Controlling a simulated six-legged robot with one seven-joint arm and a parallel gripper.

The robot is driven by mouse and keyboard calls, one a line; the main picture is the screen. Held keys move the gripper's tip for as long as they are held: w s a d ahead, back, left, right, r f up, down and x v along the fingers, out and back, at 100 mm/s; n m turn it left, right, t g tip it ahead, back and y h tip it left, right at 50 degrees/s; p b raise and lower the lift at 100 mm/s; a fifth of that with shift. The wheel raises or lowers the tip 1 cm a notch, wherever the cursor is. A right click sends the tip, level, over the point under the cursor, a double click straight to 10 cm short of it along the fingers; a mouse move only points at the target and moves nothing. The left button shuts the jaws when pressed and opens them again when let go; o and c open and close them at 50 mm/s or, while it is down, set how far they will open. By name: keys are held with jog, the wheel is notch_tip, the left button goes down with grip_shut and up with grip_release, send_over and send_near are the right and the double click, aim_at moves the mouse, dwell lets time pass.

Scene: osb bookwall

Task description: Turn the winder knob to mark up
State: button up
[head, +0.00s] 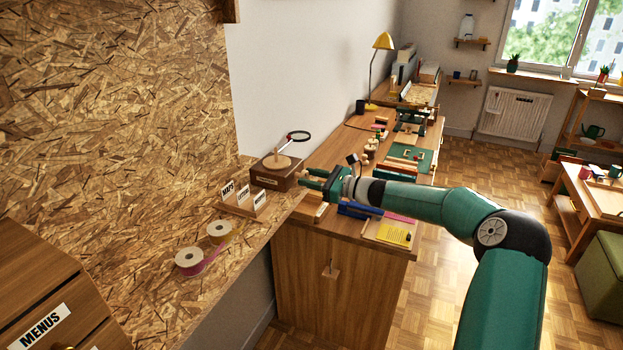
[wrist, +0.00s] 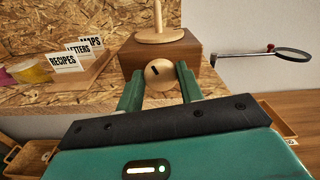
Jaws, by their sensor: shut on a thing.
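The winder knob (wrist: 160,73) is a round light-wood disc on the front of a brown wooden box (wrist: 165,48) in the wrist view. A short dark mark on the knob lies left of its centre, pointing toward its upper left. My gripper (wrist: 159,86) has its green fingers on either side of the knob, shut on it. In the head view the box (head: 276,176) stands at the end of the OSB shelf, with my gripper (head: 318,180) at its right side. The knob is hidden by my gripper there.
A card holder (head: 240,207) with labelled cards stands left of the box, with ribbon rolls (head: 190,260) nearer. A magnifying glass (head: 299,136) juts out behind the box. A desk (head: 345,245) with books and papers lies under my arm.

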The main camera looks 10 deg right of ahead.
jog(key=n, duration=0.7)
jog(key=shift+s, duration=0.15)
jog(key=shift+f, duration=0.1)
dwell(0.3)
jog(key=o, duration=1)
jog(key=shift+a, duration=0.1)
